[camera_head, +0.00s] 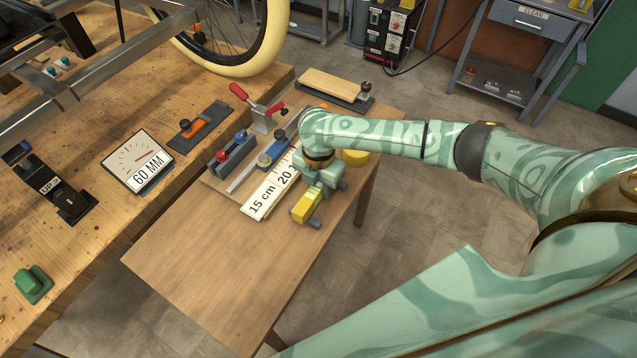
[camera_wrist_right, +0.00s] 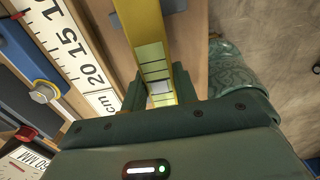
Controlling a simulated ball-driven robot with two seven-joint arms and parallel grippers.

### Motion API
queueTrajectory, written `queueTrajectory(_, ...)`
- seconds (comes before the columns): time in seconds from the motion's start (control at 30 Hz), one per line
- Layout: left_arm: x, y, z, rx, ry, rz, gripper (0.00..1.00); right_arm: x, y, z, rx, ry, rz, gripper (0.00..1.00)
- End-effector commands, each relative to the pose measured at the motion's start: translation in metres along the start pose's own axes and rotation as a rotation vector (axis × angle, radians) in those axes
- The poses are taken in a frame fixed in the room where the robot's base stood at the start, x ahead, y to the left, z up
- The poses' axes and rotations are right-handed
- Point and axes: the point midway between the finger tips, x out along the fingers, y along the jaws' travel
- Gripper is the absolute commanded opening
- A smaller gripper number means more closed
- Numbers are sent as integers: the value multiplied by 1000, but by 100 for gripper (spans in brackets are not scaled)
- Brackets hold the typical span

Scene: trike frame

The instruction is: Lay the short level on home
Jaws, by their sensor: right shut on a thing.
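A short yellow level (camera_head: 306,206) is in my right gripper (camera_head: 322,186), at the right side of the small wooden table. Its near end sticks out below the gripper, and a yellow part shows behind the wrist. In the right wrist view the yellow level (camera_wrist_right: 149,48) runs between the two dark green fingers of the right gripper (camera_wrist_right: 160,92), which are shut on it. The level lies beside the white ruler (camera_head: 265,196), close to it. I cannot tell whether it touches the surface below. No place marked home can be made out. My left gripper is not in view.
Left of the ruler stand a dark block with red and blue knobs (camera_head: 233,157) and a blue slide (camera_head: 272,157). A red-handled clamp (camera_head: 258,110) stands behind. A 60 MM gauge card (camera_head: 138,160) lies on the workbench. The small table's front (camera_head: 200,265) is clear.

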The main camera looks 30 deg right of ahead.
Motion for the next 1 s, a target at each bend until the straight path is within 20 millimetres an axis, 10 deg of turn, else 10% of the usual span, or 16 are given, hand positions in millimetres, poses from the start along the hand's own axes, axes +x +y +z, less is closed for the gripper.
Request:
queueTrajectory(0.7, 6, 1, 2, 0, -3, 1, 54, 13, 0, 0, 0, 0, 0, 0)
queueTrajectory(0.73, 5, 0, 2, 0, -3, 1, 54, 12, 0, 0, 0, 0, 1, 37)
queueTrajectory(0.8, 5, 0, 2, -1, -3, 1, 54, 12, 0, 0, 0, 0, 1, 54)
queueTrajectory(1.0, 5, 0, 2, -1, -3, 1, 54, 12, 0, 0, 0, 0, 0, 54)
